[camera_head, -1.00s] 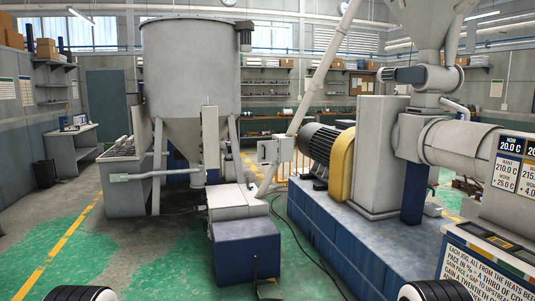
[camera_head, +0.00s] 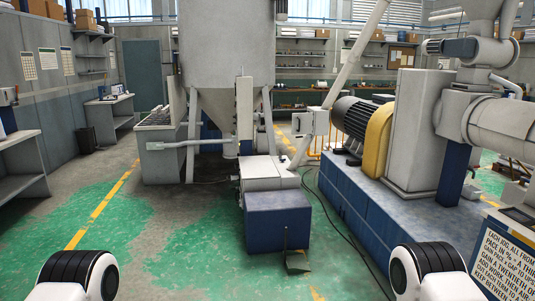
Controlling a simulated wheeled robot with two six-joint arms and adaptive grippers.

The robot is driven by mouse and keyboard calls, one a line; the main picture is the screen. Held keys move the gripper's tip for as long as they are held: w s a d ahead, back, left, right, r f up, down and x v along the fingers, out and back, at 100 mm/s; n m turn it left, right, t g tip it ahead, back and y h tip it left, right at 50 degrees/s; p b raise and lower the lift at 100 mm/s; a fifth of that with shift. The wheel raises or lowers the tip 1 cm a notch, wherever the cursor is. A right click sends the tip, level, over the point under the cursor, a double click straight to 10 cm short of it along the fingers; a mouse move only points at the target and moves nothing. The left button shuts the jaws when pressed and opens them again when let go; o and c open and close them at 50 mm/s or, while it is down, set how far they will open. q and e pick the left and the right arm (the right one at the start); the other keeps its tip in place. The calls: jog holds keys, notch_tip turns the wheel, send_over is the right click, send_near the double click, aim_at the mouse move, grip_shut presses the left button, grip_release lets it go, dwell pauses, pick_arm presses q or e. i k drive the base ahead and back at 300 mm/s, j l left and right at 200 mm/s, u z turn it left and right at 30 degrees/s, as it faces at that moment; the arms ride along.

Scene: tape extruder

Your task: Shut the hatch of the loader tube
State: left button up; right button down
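The pale loader tube (camera_head: 349,62) slants up to the right, from behind the low machine in the middle toward the extruder's top. A small light-grey box (camera_head: 310,122) sits on the lower part of the tube. I cannot make out which part is the hatch, or whether it is open. Neither gripper shows. Only rounded white and black parts of my own arms stand at the bottom left and bottom right.
A large grey hopper (camera_head: 226,45) stands on legs behind a low white and blue machine (camera_head: 277,221). The extruder's blue base (camera_head: 375,205) fills the right, with a yellow guard (camera_head: 377,143). A dark cable lies between them. Green floor (camera_head: 190,255) in front is clear.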

aim_at(302, 123)
jog(key=i, duration=2.8)
